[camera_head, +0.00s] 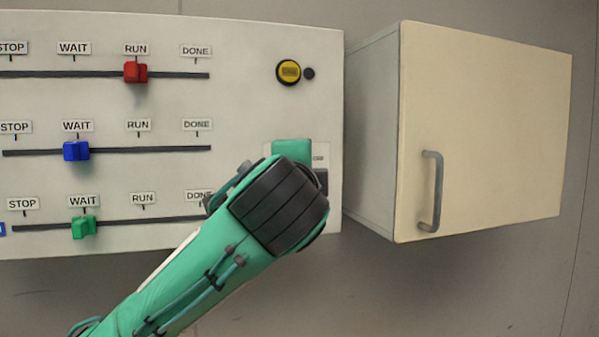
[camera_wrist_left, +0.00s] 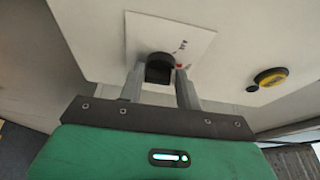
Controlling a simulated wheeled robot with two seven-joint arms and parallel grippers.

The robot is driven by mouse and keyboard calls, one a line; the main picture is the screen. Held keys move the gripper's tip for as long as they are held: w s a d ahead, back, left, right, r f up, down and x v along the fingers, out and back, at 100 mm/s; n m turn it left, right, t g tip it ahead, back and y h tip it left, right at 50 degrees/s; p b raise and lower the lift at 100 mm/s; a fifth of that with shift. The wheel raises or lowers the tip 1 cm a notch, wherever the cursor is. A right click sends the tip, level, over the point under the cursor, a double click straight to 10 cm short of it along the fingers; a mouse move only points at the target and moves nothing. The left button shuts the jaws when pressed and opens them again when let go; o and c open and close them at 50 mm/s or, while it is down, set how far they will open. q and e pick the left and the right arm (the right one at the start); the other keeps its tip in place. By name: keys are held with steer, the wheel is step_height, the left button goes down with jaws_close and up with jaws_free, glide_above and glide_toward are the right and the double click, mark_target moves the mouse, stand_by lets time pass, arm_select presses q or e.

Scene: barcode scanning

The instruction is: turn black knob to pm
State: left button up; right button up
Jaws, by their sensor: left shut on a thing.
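The black knob (camera_wrist_left: 159,66) sits on a white plate (camera_wrist_left: 196,40) in the left wrist view. My left gripper (camera_wrist_left: 160,78) has one finger on each side of the knob and is shut on it. Small dark lettering and a red mark show on the plate beside the knob; the lettering is too small to read. In the head view my left arm covers the knob, and only part of the plate (camera_head: 321,158) shows near the panel's right edge. My right gripper is in neither view.
The panel (camera_head: 240,45) carries a red slider (camera_head: 136,72) at RUN, a blue slider (camera_head: 76,150) at WAIT and a green slider (camera_head: 83,227) at WAIT. A yellow button (camera_head: 288,72) is above my arm. A cream cabinet (camera_head: 500,130) with a grey handle (camera_head: 432,190) stands at right.

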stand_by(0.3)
arm_select(q)
steer(key=o, duration=0.9)
steer(key=shift+o, duration=0.2)
steer(key=s+a+b, duration=0.1)
steer(key=s+b, duration=0.6)
steer(key=s, duration=0.6)
steer(key=shift+s+b, duration=0.3)
steer(key=shift+b, duration=0.1)
